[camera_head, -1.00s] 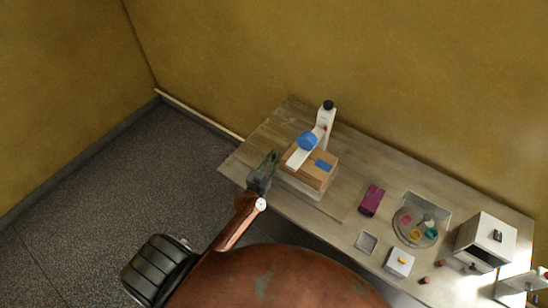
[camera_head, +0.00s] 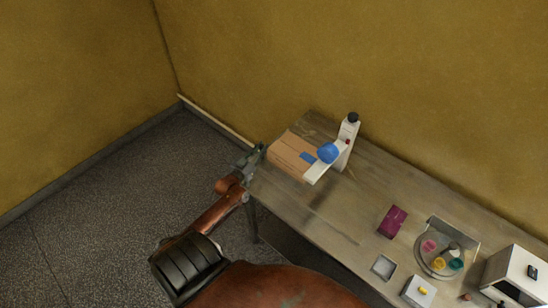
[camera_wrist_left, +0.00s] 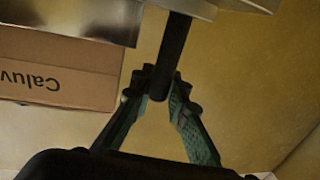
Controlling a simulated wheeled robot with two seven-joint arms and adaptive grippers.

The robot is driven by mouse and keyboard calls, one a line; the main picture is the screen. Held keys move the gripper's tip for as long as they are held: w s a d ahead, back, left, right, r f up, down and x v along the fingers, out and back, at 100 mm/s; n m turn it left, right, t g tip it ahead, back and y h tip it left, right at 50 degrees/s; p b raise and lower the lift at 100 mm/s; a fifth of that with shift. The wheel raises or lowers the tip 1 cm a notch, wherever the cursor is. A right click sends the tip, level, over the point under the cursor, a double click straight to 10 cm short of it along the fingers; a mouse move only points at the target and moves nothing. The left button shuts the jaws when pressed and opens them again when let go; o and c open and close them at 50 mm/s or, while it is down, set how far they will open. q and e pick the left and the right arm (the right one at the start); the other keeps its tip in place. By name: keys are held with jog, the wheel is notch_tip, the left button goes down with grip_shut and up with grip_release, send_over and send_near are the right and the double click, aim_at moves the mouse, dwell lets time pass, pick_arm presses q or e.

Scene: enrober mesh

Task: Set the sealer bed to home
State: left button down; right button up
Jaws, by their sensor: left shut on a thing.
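The sealer stands on the wooden table, with a white upright column (camera_head: 347,130), a white arm and a blue knob (camera_head: 327,153). A brown carton with a blue label (camera_head: 290,155) lies left of the sealer arm; in the left wrist view the carton (camera_wrist_left: 60,80) shows printed letters. Metal plates (camera_wrist_left: 75,18) above it look like part of the sealer bed; the bed is mostly hidden in the head view. My left gripper (camera_head: 257,156) is at the table's left edge, beside the carton. In the wrist view its fingers are shut on a black bar handle (camera_wrist_left: 177,45).
On the table (camera_head: 320,215) stand a purple box (camera_head: 392,222), a small grey tray (camera_head: 384,267), a round dish with coloured pots (camera_head: 440,256), a white block (camera_head: 419,291) and a white cabinet (camera_head: 518,270). Bare tabletop lies between the sealer and purple box. Walls stand behind and left.

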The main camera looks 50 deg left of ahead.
pick_arm(q)
jog(key=shift+s+a+b, duration=0.15)
jog(key=shift+a+b, duration=0.15)
jog(key=shift+a, duration=0.55)
jog(key=shift+a+r, duration=0.1)
jog(key=c, duration=2.3)
grip_release()
jog(key=shift+o, duration=0.7)
jog(key=shift+a, duration=0.1)
